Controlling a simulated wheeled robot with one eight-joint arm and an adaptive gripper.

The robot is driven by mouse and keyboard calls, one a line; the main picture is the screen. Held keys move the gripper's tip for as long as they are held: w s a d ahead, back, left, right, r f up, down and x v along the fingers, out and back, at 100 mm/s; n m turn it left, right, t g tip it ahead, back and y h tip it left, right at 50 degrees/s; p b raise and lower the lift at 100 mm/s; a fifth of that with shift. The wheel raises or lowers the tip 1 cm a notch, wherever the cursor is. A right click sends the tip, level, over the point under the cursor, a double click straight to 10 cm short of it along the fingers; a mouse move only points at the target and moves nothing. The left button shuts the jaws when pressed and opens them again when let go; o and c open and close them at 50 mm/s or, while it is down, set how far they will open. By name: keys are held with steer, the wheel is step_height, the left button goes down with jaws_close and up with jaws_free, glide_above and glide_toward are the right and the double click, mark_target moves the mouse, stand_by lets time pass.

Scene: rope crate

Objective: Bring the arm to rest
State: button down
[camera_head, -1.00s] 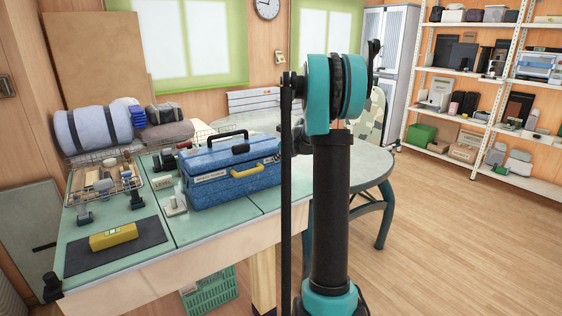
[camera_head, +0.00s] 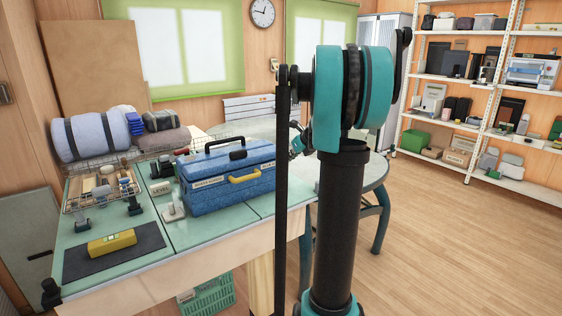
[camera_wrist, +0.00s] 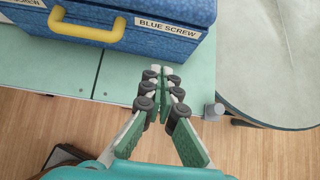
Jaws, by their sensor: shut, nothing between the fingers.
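My gripper (camera_wrist: 161,72) shows in the wrist view. Its green-padded fingers meet at the tips and hold nothing. In that view the tips appear over the table's front edge, in front of the blue toolbox (camera_wrist: 140,22), with a gap between. In the head view the toolbox (camera_head: 228,178) stands on the worktable (camera_head: 205,228), its lid closed. My arm's column and teal joint fill the middle of the head view. A teal and black part of my arm shows just right of the toolbox; the fingertips are hidden there.
A yellow level (camera_head: 112,242) lies on a dark mat (camera_head: 75,264). A wire basket (camera_head: 100,201) of tools and rolled bedding (camera_head: 92,136) stand farther back. A round table (camera_head: 365,172) is behind my arm. A green crate (camera_head: 210,297) is under the worktable. The floor at right is clear.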

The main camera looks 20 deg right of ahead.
steer(key=s+a+f+n+g, duration=0.1)
steer(key=s+a+f+n, duration=0.45)
steer(key=s+n, duration=0.35)
steer(key=s+a+f+n+g, duration=0.2)
steer(key=s+a+f+n, duration=0.3)
steer(key=s+a+n, duration=0.4)
steer(key=s+f+n+h, duration=0.1)
steer(key=s+f+n, duration=0.3)
steer(key=s+n, duration=0.3)
steer(key=s+f+n+g+h, duration=0.1)
steer(key=s+f+n, duration=0.4)
steer(key=s, duration=0.6)
steer(key=a+n, duration=0.1)
steer(key=n, duration=0.1)
steer(key=shift+s+n+h, duration=0.3)
steer(key=shift+s, duration=0.1)
steer(key=shift+f, duration=0.1)
